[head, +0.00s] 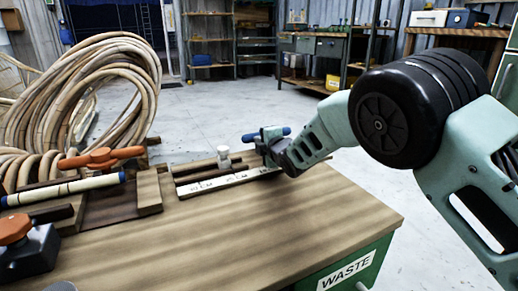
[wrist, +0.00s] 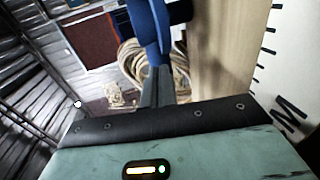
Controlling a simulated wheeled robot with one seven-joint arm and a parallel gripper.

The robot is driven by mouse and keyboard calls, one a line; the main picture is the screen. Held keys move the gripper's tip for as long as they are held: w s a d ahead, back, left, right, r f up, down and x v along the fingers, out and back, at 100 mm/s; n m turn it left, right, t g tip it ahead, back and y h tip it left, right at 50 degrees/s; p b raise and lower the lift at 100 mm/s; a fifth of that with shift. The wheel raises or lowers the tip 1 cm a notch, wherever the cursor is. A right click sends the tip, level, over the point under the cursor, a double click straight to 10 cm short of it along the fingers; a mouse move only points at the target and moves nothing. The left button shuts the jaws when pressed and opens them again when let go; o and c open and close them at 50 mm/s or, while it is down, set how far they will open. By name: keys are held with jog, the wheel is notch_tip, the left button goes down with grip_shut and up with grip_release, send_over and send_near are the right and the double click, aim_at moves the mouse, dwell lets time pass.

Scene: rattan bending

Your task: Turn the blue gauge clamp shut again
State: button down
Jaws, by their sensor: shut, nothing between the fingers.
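The blue gauge clamp (head: 250,138) stands at the far end of the gauge, a strip with white marked scale (head: 215,184) on the bench. Its blue handle lies roughly crosswise in the head view. In the wrist view the blue clamp (wrist: 150,22) fills the top middle, just ahead of my fingers. My gripper (wrist: 157,78) is shut and empty, its dark fingers together. In the head view my gripper (head: 272,148) is right at the clamp, its fingertips partly hidden. I cannot tell whether the fingers touch the handle.
The wooden bench top (head: 220,235) is mostly clear in front. A large rattan coil (head: 85,90) stands at the left, with an orange lever clamp (head: 100,158) before it. A white knob (head: 223,153) stands by the gauge. A green waste bin (head: 345,268) is below the bench's right edge.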

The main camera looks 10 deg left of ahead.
jog(key=shift+w+a+f, duration=0.1)
jog(key=shift+w+a, duration=0.15)
jog(key=shift+w, duration=0.2)
